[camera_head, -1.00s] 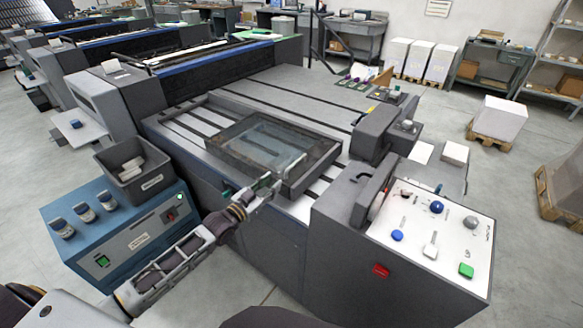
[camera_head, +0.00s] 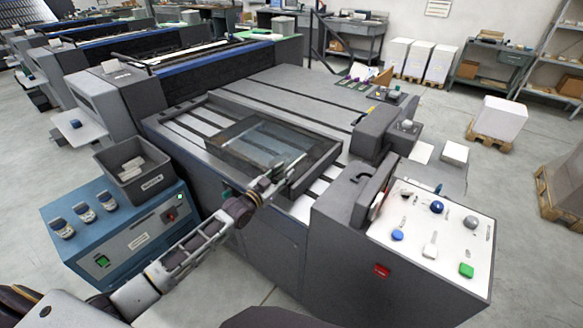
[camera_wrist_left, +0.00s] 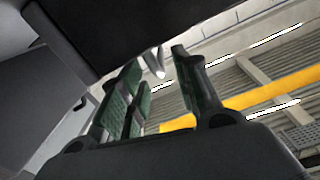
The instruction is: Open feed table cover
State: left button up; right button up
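The feed table cover (camera_head: 245,140) is a dark-framed, see-through panel on the feed table (camera_head: 330,95) in the head view. Its near side looks raised and tilted. My left gripper (camera_head: 284,172) is at the cover's near edge, overlapping it in the picture. In the left wrist view, the fingers of my left gripper (camera_wrist_left: 160,62) point up and stand apart with a gap between them. A dark flat panel, likely the cover's underside, spans the top there, close to the fingertips. Whether they touch it I cannot tell. My right gripper is out of view.
A control console (camera_head: 420,240) with knobs and a green button stands right of the cover. A grey block (camera_head: 378,130) sits behind the console. The wrist view shows a yellow ceiling beam (camera_wrist_left: 270,92).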

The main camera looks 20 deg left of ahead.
pick_arm(q)
jog(key=shift+x, duration=2.55)
grip_shut()
